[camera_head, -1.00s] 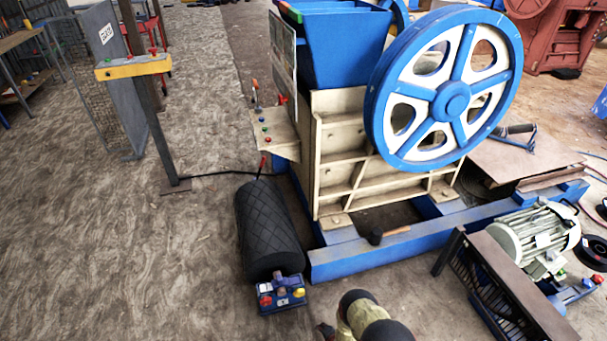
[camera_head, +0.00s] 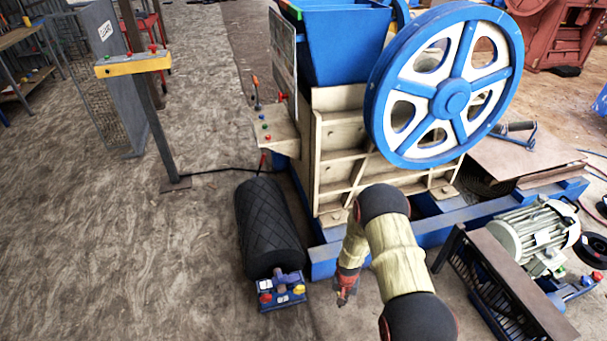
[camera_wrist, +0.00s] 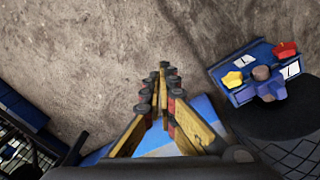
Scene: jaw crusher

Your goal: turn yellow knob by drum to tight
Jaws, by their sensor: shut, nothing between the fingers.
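A yellow knob (camera_head: 299,290) sits on the right side of a small blue box (camera_head: 281,304) at the near end of a black quilted drum (camera_head: 268,229). In the wrist view the yellow knob (camera_wrist: 232,79) is at the upper right, on the same blue box, with a red knob (camera_wrist: 285,49) on its far side. My gripper (camera_head: 343,300) is over the floor to the right of the box, pointing down and apart from the knob. In the wrist view my gripper (camera_wrist: 161,75) has its fingertips together and holds nothing.
The blue crusher frame (camera_head: 322,262) lies just behind my gripper. A motor (camera_head: 535,230) and a slotted guard (camera_head: 478,280) stand to the right. The floor in front and left of the box is clear.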

